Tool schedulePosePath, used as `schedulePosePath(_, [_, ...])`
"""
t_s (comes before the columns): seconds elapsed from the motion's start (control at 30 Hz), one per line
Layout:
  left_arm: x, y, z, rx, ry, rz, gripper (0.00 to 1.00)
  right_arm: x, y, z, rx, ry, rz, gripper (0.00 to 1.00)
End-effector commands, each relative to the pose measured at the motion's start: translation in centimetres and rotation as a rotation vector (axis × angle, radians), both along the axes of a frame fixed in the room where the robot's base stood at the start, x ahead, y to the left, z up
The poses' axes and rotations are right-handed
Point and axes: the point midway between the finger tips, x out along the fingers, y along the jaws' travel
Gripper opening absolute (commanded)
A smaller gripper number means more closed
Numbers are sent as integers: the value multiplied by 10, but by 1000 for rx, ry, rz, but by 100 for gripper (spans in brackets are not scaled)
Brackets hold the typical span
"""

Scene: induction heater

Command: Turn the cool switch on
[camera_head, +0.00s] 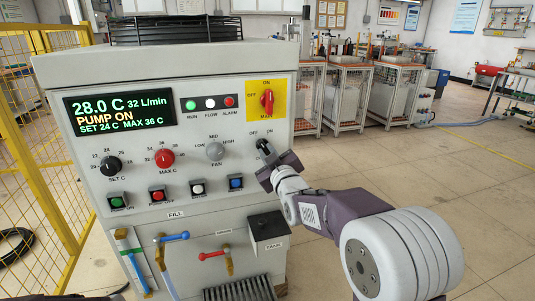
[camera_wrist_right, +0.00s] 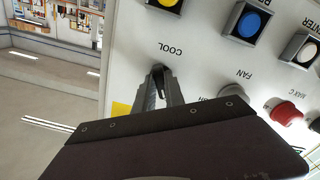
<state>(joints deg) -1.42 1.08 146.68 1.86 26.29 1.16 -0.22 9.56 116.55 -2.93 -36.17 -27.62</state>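The cool switch (camera_head: 262,145) is a small dark toggle under the OFF and ON labels, at the right edge of the machine's front panel (camera_head: 245,190). My right gripper (camera_head: 266,165) is right at the switch, reaching in from the lower right. In the right wrist view the panel looks upside down, and the gripper's fingertips (camera_wrist_right: 160,76) are at the dark lever, beside the COOL label. The fingers lie close together and partly hide the lever. Whether they grip it or only touch it is unclear.
The display (camera_head: 120,109) reads 28.0 C, 32 L/min, PUMP ON. A red main switch (camera_head: 267,102) on a yellow plate sits above the cool switch. The fan knob (camera_head: 215,151) and blue button (camera_head: 236,183) are close by. A yellow fence (camera_head: 45,190) stands left; floor right is open.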

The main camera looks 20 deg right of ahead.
Motion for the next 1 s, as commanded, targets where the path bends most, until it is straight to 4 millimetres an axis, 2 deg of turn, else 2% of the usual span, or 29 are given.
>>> schedulePosePath(0.27, [0,0,0,0,0,0,0,0,0,0,10,1,1,0])
schedulePosePath(0.47, [0,0,-2,0,0,0,0,0,1,-1,82,4,0,0])
schedulePosePath(1.0, [0,0,-9,0,0,0,0,0,3,-2,487,17,1,0])
